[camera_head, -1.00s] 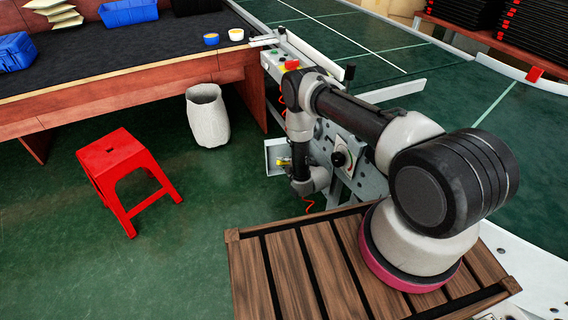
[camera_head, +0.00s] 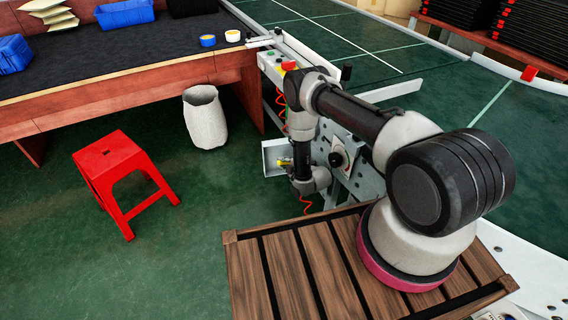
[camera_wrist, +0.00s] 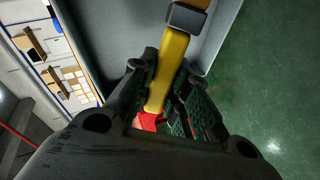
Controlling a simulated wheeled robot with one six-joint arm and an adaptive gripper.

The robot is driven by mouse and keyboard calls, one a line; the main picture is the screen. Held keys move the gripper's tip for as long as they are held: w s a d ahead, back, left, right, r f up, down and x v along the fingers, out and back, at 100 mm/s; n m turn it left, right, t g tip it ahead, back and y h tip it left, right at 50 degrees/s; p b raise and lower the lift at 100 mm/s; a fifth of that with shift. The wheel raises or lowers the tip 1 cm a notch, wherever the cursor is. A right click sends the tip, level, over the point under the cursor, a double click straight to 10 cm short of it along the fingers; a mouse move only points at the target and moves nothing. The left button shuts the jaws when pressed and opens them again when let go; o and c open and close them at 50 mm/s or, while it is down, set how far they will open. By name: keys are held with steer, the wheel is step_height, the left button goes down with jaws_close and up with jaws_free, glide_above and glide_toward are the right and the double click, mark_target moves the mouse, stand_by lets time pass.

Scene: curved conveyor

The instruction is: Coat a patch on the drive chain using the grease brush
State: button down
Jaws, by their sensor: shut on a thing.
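The grease brush (camera_wrist: 170,75) has a yellow handle, a dark grey band and a brown part at the top edge of the wrist view. My gripper (camera_wrist: 168,85) is shut on the yellow handle, with one finger on each side. A red part shows at the handle's lower end. In the head view my gripper (camera_head: 286,163) is small, at a grey tray (camera_head: 274,149) on the conveyor's side. The tray's grey wall (camera_wrist: 213,30) also shows behind the brush in the wrist view. I cannot make out the drive chain in either view.
The conveyor (camera_head: 440,100) curves along the right. A control box with a red button (camera_head: 288,65) is close to my arm. A red stool (camera_head: 115,165), a pale bin (camera_head: 205,118) and a dark-topped workbench (camera_head: 120,55) stand left. Green floor lies open between stool and tray.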

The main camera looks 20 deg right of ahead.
steer(key=shift+s+d, duration=1.4)
steer(key=shift+s, duration=5.6)
steer(key=shift+w+a, duration=0.5)
steer(key=shift+w, duration=1.9)
steer(key=shift+w+a, duration=0.45)
steer(key=shift+w, duration=1.9)
steer(key=shift+w+a, duration=0.5)
steer(key=shift+w, duration=1.9)
steer(key=shift+s+a, duration=0.2)
steer(key=shift+a, duration=0.75)
steer(key=shift+s+a, duration=0.2)
steer(key=shift+a, duration=0.8)
steer(key=shift+s+a, duration=0.2)
steer(key=shift+a, duration=0.75)
steer(key=shift+a, duration=0.1)
steer(key=shift+s+a, duration=0.15)
steer(key=shift+a, duration=0.55)
steer(key=shift+s+a, duration=0.15)
steer(key=shift+a, duration=0.55)
steer(key=shift+d, duration=0.1)
